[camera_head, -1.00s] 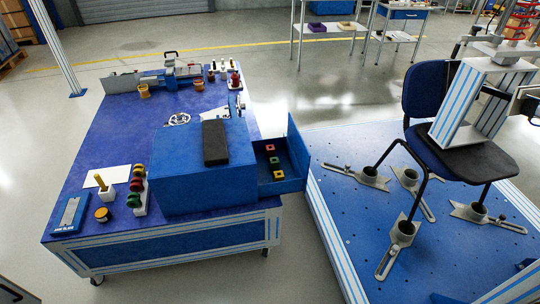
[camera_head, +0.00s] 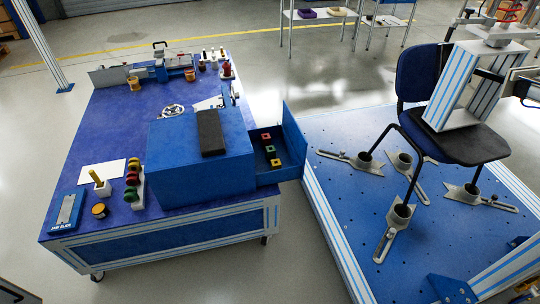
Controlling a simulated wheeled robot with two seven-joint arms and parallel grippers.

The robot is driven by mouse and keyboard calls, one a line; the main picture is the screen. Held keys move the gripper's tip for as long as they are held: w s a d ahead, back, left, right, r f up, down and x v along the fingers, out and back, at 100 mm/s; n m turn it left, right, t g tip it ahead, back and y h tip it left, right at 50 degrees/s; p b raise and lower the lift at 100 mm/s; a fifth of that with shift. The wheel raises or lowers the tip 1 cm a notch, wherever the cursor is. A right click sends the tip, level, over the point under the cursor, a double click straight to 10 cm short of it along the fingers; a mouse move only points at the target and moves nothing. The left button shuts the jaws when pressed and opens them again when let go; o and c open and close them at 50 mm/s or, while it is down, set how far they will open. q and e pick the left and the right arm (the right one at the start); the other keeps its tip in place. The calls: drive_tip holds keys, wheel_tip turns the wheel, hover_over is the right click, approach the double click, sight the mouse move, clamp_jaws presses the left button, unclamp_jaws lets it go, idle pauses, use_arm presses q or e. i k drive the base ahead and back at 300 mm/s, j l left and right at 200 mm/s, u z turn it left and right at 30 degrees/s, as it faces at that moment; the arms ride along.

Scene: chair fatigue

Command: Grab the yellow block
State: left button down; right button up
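An open blue drawer (camera_head: 296,138) sticks out from the right side of a blue box (camera_head: 178,166) on the workbench. Inside it lie three small blocks with dark centres in a row: a reddish one (camera_head: 266,136), a green one (camera_head: 270,149) and, nearest, a yellow one (camera_head: 275,163). A yellow upright piece (camera_head: 95,176) also stands in a white holder at the left of the bench. Neither of my grippers shows in the head view.
Right of the bench (camera_head: 111,129) is a blue platform (camera_head: 331,194) with a dark chair (camera_head: 454,146) on it and a striped frame on the seat. A narrow gap of grey floor separates bench and platform. A black pad (camera_head: 211,132) lies on the box.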

sight(276, 164)
drive_tip(key=i+j, duration=0.15)
drive_tip(key=i, duration=0.15)
drive_tip(key=i+j+z, duration=0.25)
drive_tip(key=i+z, duration=0.2)
drive_tip(key=i+j+z, duration=0.3)
drive_tip(key=z, duration=0.15)
drive_tip(key=j, duration=0.1)
